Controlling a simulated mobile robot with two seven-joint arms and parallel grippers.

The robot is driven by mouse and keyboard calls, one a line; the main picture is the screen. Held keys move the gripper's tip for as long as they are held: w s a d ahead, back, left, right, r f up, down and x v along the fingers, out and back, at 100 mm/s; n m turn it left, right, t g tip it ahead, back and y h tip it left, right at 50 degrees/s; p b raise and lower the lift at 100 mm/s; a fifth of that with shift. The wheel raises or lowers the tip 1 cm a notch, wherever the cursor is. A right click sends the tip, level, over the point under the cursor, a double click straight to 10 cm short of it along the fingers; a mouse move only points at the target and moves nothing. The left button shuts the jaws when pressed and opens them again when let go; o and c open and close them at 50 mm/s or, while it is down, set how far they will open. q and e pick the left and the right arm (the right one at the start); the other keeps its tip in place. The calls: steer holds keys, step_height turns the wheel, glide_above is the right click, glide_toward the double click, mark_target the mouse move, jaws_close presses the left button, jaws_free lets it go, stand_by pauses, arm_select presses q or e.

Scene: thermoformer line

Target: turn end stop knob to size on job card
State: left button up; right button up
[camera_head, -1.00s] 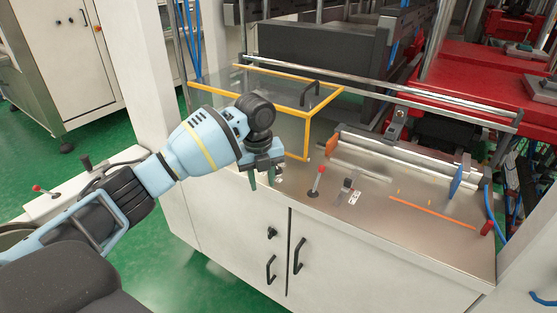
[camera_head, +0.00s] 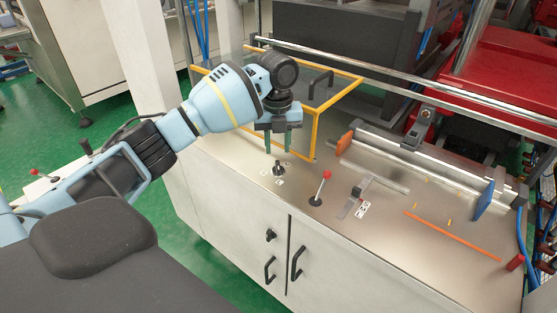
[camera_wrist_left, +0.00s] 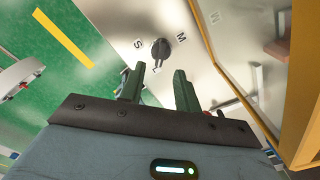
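A small black knob (camera_head: 278,169) stands on the steel worktop, with small white letter labels around it. In the left wrist view the knob (camera_wrist_left: 160,50) shows just beyond the fingertips, with labels such as S (camera_wrist_left: 138,43) and M (camera_wrist_left: 182,37) beside it; which label it points at I cannot tell. My left gripper (camera_head: 278,147) hangs above the knob, fingers pointing down, open and empty. Its two green fingers (camera_wrist_left: 159,76) are apart in the wrist view and do not appear to touch the knob. No readable job card shows. My right gripper is not in view.
A yellow-framed clear guard (camera_head: 316,128) rises close behind my left gripper. An orange strip (camera_head: 455,236) lies farther right.

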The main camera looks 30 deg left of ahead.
mark_target(278, 165)
arm_select(q)
step_height(278, 165, down, 6)
steer(key=shift+w+f, duration=0.1)
stand_by(0.4)
jaws_close()
